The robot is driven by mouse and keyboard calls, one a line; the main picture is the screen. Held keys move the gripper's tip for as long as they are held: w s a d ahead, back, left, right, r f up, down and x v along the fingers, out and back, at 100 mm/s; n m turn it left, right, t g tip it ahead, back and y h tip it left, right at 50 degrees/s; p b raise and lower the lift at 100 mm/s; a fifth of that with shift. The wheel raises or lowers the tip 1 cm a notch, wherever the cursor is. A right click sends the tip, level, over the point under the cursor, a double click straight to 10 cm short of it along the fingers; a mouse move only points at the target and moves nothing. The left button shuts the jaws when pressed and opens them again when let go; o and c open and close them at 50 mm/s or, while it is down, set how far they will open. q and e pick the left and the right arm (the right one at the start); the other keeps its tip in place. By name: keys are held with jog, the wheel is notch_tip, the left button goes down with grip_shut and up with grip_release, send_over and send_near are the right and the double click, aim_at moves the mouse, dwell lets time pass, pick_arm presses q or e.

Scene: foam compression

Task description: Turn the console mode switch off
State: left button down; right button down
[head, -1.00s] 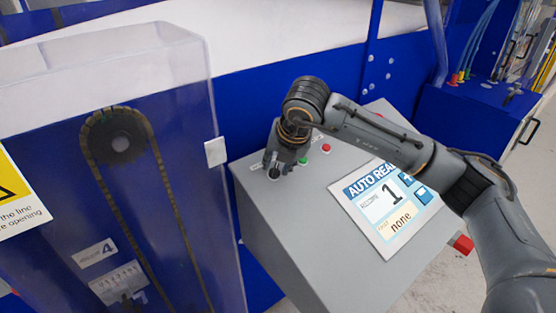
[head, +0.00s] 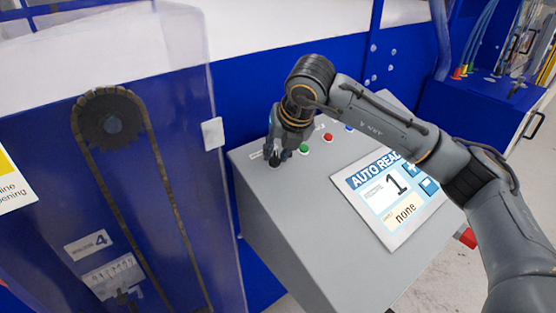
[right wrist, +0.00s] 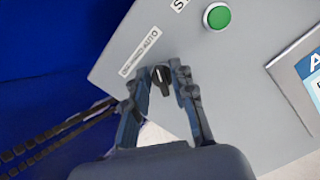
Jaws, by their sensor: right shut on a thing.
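The grey console (head: 310,215) has a black mode switch knob near its left corner. In the right wrist view the mode switch (right wrist: 161,80) shows a pale pointer line, and a label ending in "AUTO" (right wrist: 140,52) sits beside it. My right gripper (head: 277,160) points down at the console top, its fingertips at the knob. In the right wrist view the two fingers (right wrist: 164,88) stand on either side of the knob, shut on it. The screen (head: 393,195) reads "AUTO REA…", partly hidden by my arm, with "1" and "none". My left gripper is not in view.
Green (head: 304,149), red (head: 328,137) and blue (head: 348,128) buttons sit close to the right of the gripper. A clear guard panel (head: 190,100) over a chain drive (head: 112,120) stands on the left. A red part (head: 468,237) is on the console's right side.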

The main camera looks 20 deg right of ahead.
jog(key=n+b, duration=0.3)
jog(key=b, duration=0.1)
jog(key=shift+a+f+n, duration=0.1)
jog(key=shift+f+n, duration=0.1)
jog(key=shift+n, duration=0.2)
jog(key=n+b, duration=0.2)
jog(key=n, duration=0.1)
jog(key=shift+a+r+n+y, duration=0.1)
jog(key=shift+n+y, duration=0.2)
jog(key=shift+y, duration=0.1)
jog(key=n+b, duration=0.1)
jog(key=n, duration=0.2)
jog(key=shift+s+a+r+n+b, duration=0.1)
jog(key=shift+n+b, duration=0.3)
jog(key=shift+s+a+n+g+y+b, duration=0.1)
jog(key=shift+n+g+y+b, duration=0.25)
jog(key=shift+n, duration=1.85)
jog(key=c, duration=1.4)
grip_release()
jog(key=shift+c, duration=0.2)
jog(key=shift+r, duration=0.1)
